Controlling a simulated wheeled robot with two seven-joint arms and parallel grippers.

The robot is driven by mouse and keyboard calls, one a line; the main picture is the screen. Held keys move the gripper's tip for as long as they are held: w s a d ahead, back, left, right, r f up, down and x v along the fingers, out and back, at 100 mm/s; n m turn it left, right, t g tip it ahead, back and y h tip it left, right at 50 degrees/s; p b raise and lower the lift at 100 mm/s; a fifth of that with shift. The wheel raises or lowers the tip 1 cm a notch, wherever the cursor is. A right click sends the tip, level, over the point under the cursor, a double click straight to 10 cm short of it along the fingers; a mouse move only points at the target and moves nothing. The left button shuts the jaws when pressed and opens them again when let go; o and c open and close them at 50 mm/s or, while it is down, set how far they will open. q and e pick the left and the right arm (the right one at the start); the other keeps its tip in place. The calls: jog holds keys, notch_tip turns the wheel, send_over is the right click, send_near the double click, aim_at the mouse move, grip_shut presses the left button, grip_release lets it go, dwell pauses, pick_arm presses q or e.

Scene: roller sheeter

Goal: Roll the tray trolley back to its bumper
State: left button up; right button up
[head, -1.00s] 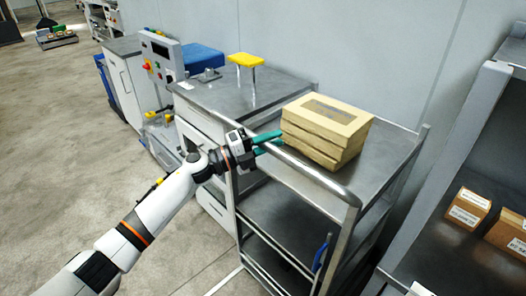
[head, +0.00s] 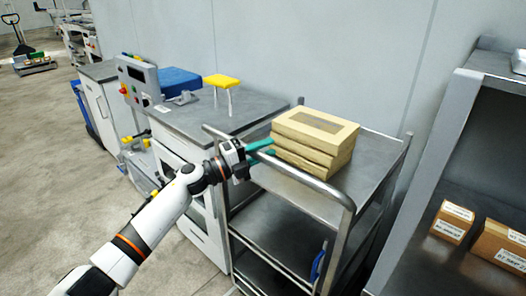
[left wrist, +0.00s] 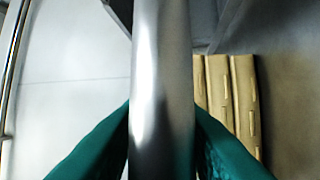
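The tray trolley (head: 368,158) is a grey metal cart with several shelves and a tubular push handle (head: 318,185). It stands right of the steel-topped counter in the head view. My left gripper (head: 262,148) is at the handle, its green fingers on either side of the bar. In the left wrist view the bar (left wrist: 162,80) runs between the fingertips, which press close against both sides, so the gripper looks shut on it. A stack of tan boxes (head: 315,138) lies on the trolley's top. I cannot make out a bumper. My right gripper is out of view.
A counter (head: 255,108) with a yellow-topped stand (head: 222,82) is left of the trolley, close to it. A grey shelf unit (head: 455,105) with small cartons (head: 453,221) is on the right. A wall is behind. Open floor (head: 60,180) lies left.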

pick_arm(q)
jog(key=shift+o, duration=1.3)
jog(key=shift+w+d, duration=0.1)
jog(key=shift+d, duration=0.05)
jog(key=shift+f, duration=0.1)
jog(key=b+v, duration=0.2)
jog(key=v, duration=1)
